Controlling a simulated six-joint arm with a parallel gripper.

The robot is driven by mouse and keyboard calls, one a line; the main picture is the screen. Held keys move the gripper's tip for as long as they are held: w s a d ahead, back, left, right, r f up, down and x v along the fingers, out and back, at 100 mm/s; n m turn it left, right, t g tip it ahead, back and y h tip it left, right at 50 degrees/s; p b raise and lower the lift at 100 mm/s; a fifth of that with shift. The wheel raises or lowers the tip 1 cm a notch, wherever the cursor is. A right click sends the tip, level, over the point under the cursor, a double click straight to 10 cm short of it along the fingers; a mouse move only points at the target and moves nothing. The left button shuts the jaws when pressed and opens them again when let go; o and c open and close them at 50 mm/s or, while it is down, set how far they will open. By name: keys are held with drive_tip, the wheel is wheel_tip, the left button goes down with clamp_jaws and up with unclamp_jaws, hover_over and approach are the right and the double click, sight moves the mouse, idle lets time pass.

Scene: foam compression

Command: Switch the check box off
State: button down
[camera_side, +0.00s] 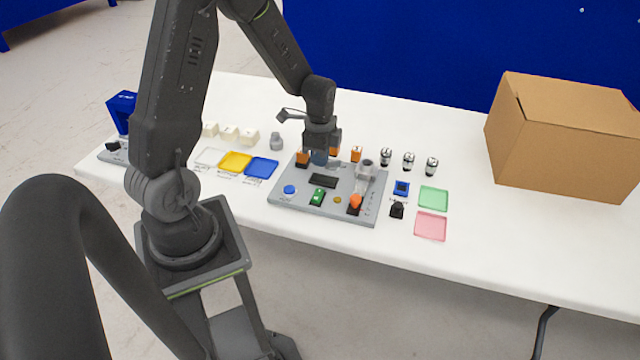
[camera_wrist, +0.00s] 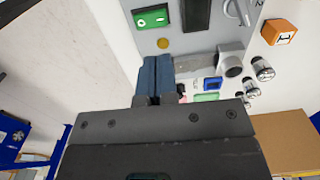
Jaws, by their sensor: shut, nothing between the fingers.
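A grey panel box (camera_side: 300,205) lies flat on the white table; I take it to be the check box. It carries a green switch (camera_side: 317,197), a dark display (camera_side: 323,181), a blue round button (camera_side: 289,189), a small brass button (camera_side: 337,200) and an orange-topped part (camera_side: 355,202). The green switch also shows in the wrist view (camera_wrist: 152,17), with a pale mark whose setting I cannot read. My gripper (camera_side: 320,158) is above the panel's back edge, and hides part of it. Its blue fingers (camera_wrist: 158,76) are together and empty.
A grey cylinder fitting (camera_side: 365,168) rises at the panel's back right. Orange blocks (camera_side: 356,154) and several metal cylinders (camera_side: 408,160) stand behind. Coloured trays lie on both sides, including a blue one (camera_side: 261,168) and a green one (camera_side: 433,197). A cardboard box (camera_side: 565,140) stands far right.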

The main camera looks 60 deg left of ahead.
sight(318, 195)
wheel_tip(318, 195, down, 9)
drive_tip(key=shift+f, duration=0.1)
idle(0.5)
drive_tip(key=shift+a+f, duration=0.1)
drive_tip(key=shift+f, duration=0.05)
drive_tip(key=shift+s+d+r, duration=0.4)
drive_tip(key=shift+s+d, duration=0.1)
drive_tip(key=shift+d, duration=0.1)
idle(0.3)
wheel_tip(318, 195, up, 14)
drive_tip(key=w+a, duration=0.1)
drive_tip(key=shift+w+a, duration=0.3)
